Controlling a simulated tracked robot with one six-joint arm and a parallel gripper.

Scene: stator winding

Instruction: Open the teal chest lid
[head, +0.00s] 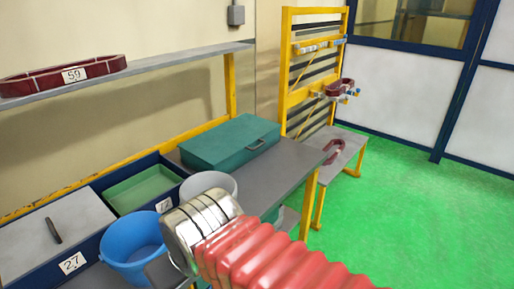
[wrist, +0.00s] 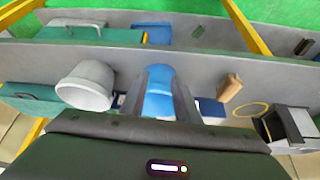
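The teal chest (head: 230,143) sits on the grey bench top, with its lid down. A handle (head: 257,144) is on the lid's right part. In the wrist view a teal box with a handle (wrist: 40,95) shows at the left edge, partly cut off. My gripper (wrist: 161,76) has its two fingers apart, with a blue bucket seen behind the gap and nothing held. It is well to the side of the chest, not touching it. In the head view my wrist and red arm sleeve hide most of the gripper.
A white bucket (head: 208,186) stands between my wrist and the chest. The blue bucket (head: 133,246) is to its left. A green tray (head: 143,190) and a grey-lidded bin (head: 52,232) line the wall side. A shelf (head: 165,66) overhangs the bench. Open green floor lies right.

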